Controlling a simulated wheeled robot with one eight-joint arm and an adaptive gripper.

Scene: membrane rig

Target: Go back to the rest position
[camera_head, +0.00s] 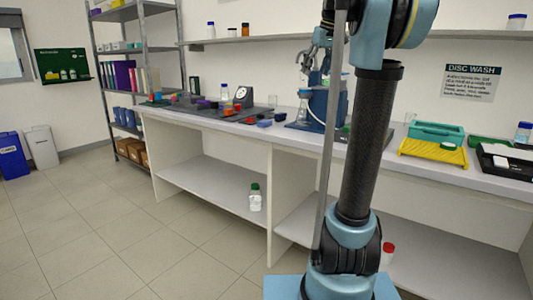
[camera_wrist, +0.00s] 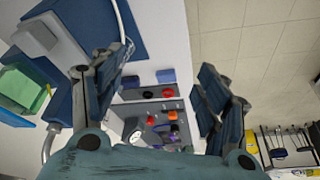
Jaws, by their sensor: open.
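My gripper (camera_head: 314,65) hangs above the bench, left of my raised arm link in the head view. It overlaps the blue rig (camera_head: 322,105) on the bench, and I cannot tell the gap between them. In the wrist view my gripper (camera_wrist: 165,62) has its two dark fingers spread wide with nothing held between them. Past the fingers, the bench and grey trays with small coloured items show at a distance. Part of my gripper is hidden behind my own arm in the head view.
The white bench (camera_head: 225,131) carries a grey tray (camera_head: 180,107) with small items. To the right are a yellow rack (camera_head: 432,151) and a teal tray (camera_head: 436,132). A green-capped bottle (camera_head: 255,198) stands on the under-shelf. The tiled floor (camera_head: 130,230) at left is clear.

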